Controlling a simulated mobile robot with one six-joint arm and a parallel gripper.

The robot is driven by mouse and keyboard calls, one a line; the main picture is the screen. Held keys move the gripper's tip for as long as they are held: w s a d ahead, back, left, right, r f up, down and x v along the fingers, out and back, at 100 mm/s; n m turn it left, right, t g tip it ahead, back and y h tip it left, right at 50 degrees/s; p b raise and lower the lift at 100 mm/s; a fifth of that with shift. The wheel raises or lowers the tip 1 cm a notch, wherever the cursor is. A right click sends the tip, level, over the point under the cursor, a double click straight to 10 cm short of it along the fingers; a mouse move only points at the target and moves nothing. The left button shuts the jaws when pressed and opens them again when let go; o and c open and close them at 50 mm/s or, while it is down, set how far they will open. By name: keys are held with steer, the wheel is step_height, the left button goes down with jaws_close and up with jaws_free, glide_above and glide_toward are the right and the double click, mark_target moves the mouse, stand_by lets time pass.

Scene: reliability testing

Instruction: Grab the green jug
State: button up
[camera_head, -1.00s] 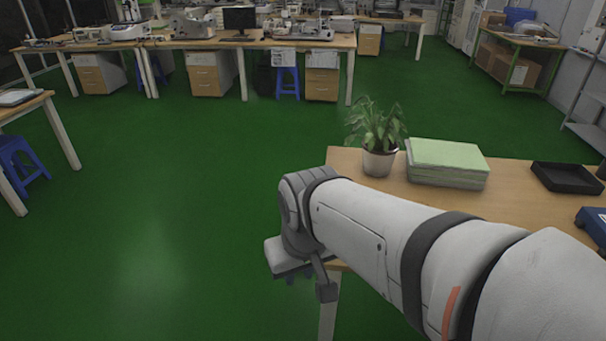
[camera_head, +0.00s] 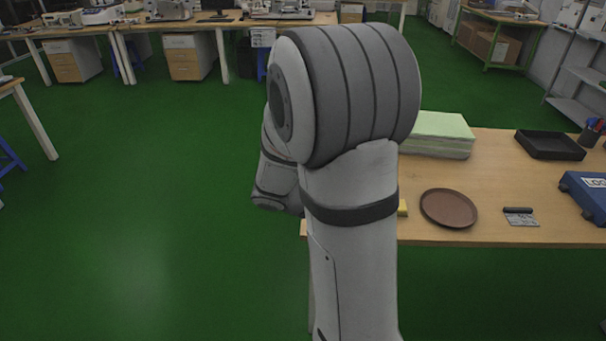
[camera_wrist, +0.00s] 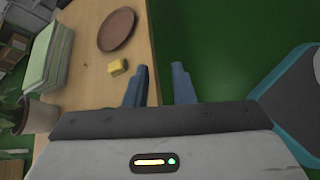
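I see no green jug in either view. My gripper (camera_wrist: 159,78) shows in the wrist view with its two blue fingers apart and nothing between them. It is over the table's edge, with green floor showing between the fingers. In the head view my arm hides the gripper and the left part of the wooden table (camera_head: 490,175).
A brown round plate (camera_head: 449,208), a yellow block (camera_wrist: 118,67), a stack of pale green paper or books (camera_head: 437,134), a black tray (camera_head: 550,145) and a blue case (camera_head: 588,196) are on the table. A plant pot (camera_wrist: 38,117) stands by the stack. Green floor is clear at left.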

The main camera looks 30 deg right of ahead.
steer(key=w+d+f+n+t+h+b, duration=0.1)
steer(key=w+d+f+n+t+h, duration=0.1)
steer(key=w+f+n, duration=0.1)
steer(key=w+d+f+n+t+h+b, duration=0.1)
steer(key=w+d+f+n+t+h, duration=0.1)
steer(key=w+f+n, duration=0.2)
steer(key=w+d+f+n+t+h+b, duration=0.1)
steer(key=w+d+f+n+t+h, duration=0.1)
steer(key=w+f+n, duration=0.2)
steer(key=shift+w+f+t+h, duration=0.15)
steer(key=shift+w+f+h, duration=0.1)
steer(key=shift+w, duration=0.3)
steer(key=shift+w+f+t+h, duration=0.15)
steer(key=shift+w+f, duration=0.05)
steer(key=shift+w, duration=0.3)
steer(key=shift+w+d+f+n, duration=0.1)
steer(key=shift+d+n, duration=0.1)
steer(key=shift+n, duration=0.1)
steer(key=d, duration=0.2)
steer(key=w+d, duration=0.1)
steer(key=d, duration=0.4)
steer(key=shift+w, duration=0.25)
jaws_close()
